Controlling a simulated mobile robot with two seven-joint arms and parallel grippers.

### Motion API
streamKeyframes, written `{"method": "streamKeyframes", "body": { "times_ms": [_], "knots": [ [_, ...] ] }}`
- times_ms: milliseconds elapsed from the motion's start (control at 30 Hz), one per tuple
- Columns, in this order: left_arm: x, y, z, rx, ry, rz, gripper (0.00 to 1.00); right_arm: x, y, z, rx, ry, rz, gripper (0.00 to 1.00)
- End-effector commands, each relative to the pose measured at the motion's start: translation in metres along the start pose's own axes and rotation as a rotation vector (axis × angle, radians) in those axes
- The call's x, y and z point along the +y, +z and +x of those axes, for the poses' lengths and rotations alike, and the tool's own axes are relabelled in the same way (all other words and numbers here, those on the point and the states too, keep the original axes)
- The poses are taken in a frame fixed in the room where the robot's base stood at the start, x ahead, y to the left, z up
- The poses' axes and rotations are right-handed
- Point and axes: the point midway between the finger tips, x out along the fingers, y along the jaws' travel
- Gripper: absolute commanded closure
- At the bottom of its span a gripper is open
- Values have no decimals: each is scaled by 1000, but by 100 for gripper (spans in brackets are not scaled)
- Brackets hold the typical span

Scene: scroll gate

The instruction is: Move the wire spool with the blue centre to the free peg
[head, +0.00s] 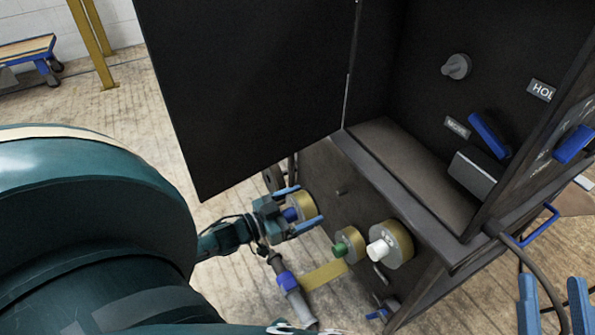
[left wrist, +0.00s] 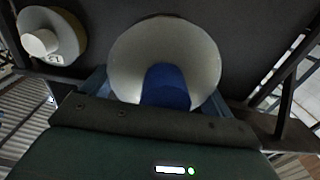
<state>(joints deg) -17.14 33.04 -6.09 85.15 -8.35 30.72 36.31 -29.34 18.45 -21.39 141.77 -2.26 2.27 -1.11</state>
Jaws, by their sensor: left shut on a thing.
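The wire spool with the blue centre (head: 304,205) is at the left part of the cabinet's lower front panel. My left gripper (head: 299,208) is shut on it, with one blue finger on each side. In the left wrist view the spool's pale round face (left wrist: 165,38) and blue centre (left wrist: 166,88) fill the middle. I cannot tell whether it sits on a peg. A bare peg (head: 341,191) sticks out of the panel up and right of it. My right gripper (head: 555,308) is at the lower right, its blue fingers apart and empty.
A spool with a green centre (head: 345,247) and one with a white centre (head: 392,243) hang on the panel to the right. A large dark door (head: 250,85) stands above the left gripper. A grey cable (head: 530,270) hangs at the right.

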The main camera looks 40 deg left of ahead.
Motion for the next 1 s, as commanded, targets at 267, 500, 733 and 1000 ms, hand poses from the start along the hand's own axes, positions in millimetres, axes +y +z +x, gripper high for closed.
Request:
{"method": "streamKeyframes", "body": {
  "times_ms": [267, 500, 733, 1000],
  "knots": [
    [-8, 5, 3, 15, 8, 0, 54, -1, -2, 2, 45, -10, -23, 64],
    [-8, 5, 22, 16, 8, 1, 54, 2, -10, 6, 115, -18, -68, 64],
    [-8, 5, 42, 15, 8, 1, 54, 5, -20, 9, 193, -26, -118, 64],
    [-7, 4, 60, 13, 8, 1, 54, 7, -30, 11, 266, -31, -159, 64]
  ]
}}
